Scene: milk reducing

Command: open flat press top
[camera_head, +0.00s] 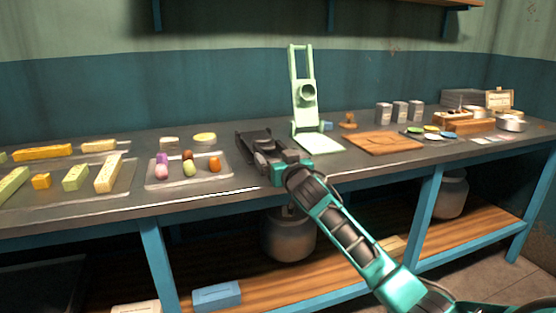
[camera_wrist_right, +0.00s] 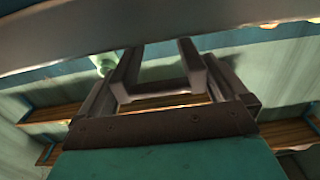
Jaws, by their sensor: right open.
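The pale green flat press (camera_head: 303,92) stands toward the back of the counter, right of my right gripper. Its long top, with a round knob, is upright, tilted slightly back, above the flat base (camera_head: 322,146). My right gripper (camera_head: 250,143) is over the counter's front part, left of the press and apart from it. It is open with nothing between its fingers, as the right wrist view (camera_wrist_right: 160,62) shows. A pale green piece, perhaps the press, shows beside the left finger there. My left gripper is not in view.
A clear tray (camera_head: 160,184) with several small coloured pieces lies left of my gripper. Trays of yellow and green bars are farther left. A wooden board (camera_head: 385,143), several metal cans (camera_head: 400,111) and small dishes lie right of the press. A shelf (camera_head: 470,243) runs beneath.

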